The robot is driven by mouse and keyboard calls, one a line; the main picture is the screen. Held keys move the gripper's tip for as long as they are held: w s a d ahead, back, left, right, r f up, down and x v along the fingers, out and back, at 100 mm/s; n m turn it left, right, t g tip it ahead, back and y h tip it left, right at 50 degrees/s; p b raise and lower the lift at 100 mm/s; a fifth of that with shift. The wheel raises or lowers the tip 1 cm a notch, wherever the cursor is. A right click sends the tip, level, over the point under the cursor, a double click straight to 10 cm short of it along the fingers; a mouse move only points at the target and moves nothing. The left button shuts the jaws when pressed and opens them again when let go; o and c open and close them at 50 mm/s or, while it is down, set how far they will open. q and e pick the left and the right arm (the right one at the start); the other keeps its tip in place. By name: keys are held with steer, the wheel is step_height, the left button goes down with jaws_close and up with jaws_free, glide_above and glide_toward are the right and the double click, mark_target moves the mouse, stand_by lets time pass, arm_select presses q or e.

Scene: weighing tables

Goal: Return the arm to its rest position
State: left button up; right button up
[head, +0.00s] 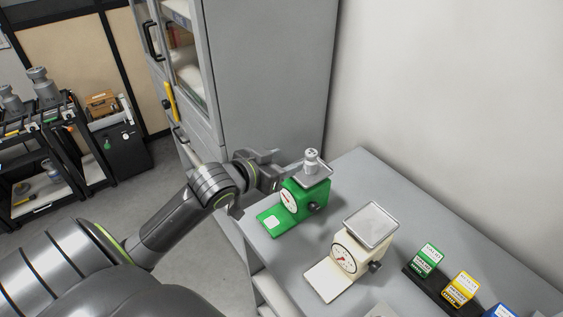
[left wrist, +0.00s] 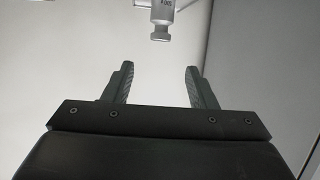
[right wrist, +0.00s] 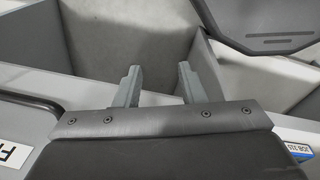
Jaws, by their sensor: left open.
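My left gripper (head: 280,166) is open and empty, at the left of the green scale (head: 291,203) in the head view. A small metal weight (head: 311,162) stands upright on the green scale's pan, just beyond the fingers and apart from them. In the left wrist view the open fingers (left wrist: 159,72) have nothing between them, and the weight (left wrist: 162,18) shows ahead at the top edge. My right gripper shows only in the right wrist view, with its fingers (right wrist: 160,76) apart and empty.
A cream scale (head: 349,253) with an empty pan stands on the grey table (head: 400,205). Green (head: 426,261), yellow (head: 460,289) and blue boxes stand at the right. A tall grey cabinet (head: 265,70) rises behind my left gripper. A black rack (head: 60,140) holds larger weights at far left.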

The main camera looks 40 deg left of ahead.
arm_select(q)
steer(key=shift+s, duration=0.1)
stand_by(0.5)
steer(key=s+f+n+g+y, duration=0.15)
steer(key=s+f+g, duration=0.35)
steer(key=s+f, duration=0.65)
steer(key=s+f+n+g+y, duration=0.15)
steer(key=s+f+g, duration=0.5)
steer(key=s, duration=0.85)
steer(key=s+d+f+b+x, duration=0.1)
steer(key=s+b+x, duration=0.15)
steer(key=x, duration=1.25)
steer(key=s+b+x, duration=0.1)
steer(key=s+x, duration=0.2)
steer(key=x, duration=1.1)
steer(key=s+f+b, duration=0.1)
steer(key=s+f, duration=0.6)
steer(key=f, duration=0.2)
steer(key=s+d+f+g+b, duration=0.1)
steer(key=s+f+b, duration=0.1)
steer(key=s+f, duration=0.5)
step_height(320, 180, down, 3)
steer(key=shift+s+d+r+m, duration=0.1)
steer(key=shift+s+d+m, duration=0.1)
steer(key=shift+d+m, duration=0.15)
